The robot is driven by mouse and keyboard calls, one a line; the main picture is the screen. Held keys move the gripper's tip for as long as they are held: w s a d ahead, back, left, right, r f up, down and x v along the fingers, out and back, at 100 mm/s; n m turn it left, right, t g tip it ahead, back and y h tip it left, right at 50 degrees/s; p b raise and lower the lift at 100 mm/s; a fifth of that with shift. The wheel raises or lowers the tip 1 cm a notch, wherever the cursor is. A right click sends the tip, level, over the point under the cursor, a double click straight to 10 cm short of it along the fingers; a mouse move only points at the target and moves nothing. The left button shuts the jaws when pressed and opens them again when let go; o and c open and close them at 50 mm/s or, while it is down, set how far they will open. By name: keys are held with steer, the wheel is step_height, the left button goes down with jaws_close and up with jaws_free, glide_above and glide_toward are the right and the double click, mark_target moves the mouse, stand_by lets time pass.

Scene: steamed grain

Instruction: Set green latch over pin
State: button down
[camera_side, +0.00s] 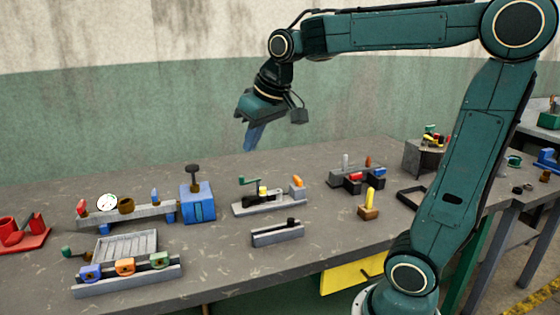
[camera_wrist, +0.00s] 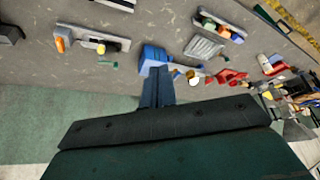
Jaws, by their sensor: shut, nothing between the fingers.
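The green latch (camera_side: 249,184) is a bent green piece standing at the left end of a grey fixture base (camera_side: 270,207). A small yellow part (camera_side: 263,191) stands in the middle of this base, and an orange upright piece (camera_side: 297,181) is at its right end. I cannot tell for certain which part is the pin. In the wrist view the green latch (camera_wrist: 114,64) is small beside the base's edge. My gripper (camera_side: 250,146) is shut and empty, high above the bench and left of the fixture; its fingers also show in the wrist view (camera_wrist: 158,78).
A blue box (camera_side: 198,203) with a dark knob stands left of the fixture. A low grey slotted block (camera_side: 278,234) lies in front, and a yellow peg on a brown base (camera_side: 369,205) stands to the right. Bare bench (camera_side: 220,270) is free at the front.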

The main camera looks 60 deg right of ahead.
steer(key=w+d+f+m, duration=0.2)
steer(key=w+d+f, duration=0.1)
steer(key=w+d, duration=1)
steer(key=w+d+f+m+g, duration=0.1)
steer(key=w+d+f, duration=0.7)
steer(key=d, duration=0.4)
steer(key=shift+f+g+h, duration=0.3)
steer(key=shift+f+h, duration=0.1)
steer(key=shift+f, duration=0.5)
step_height(320, 180, down, 9)
steer(key=shift+s+a+f, duration=0.15)
steer(key=shift+s, duration=0.1)
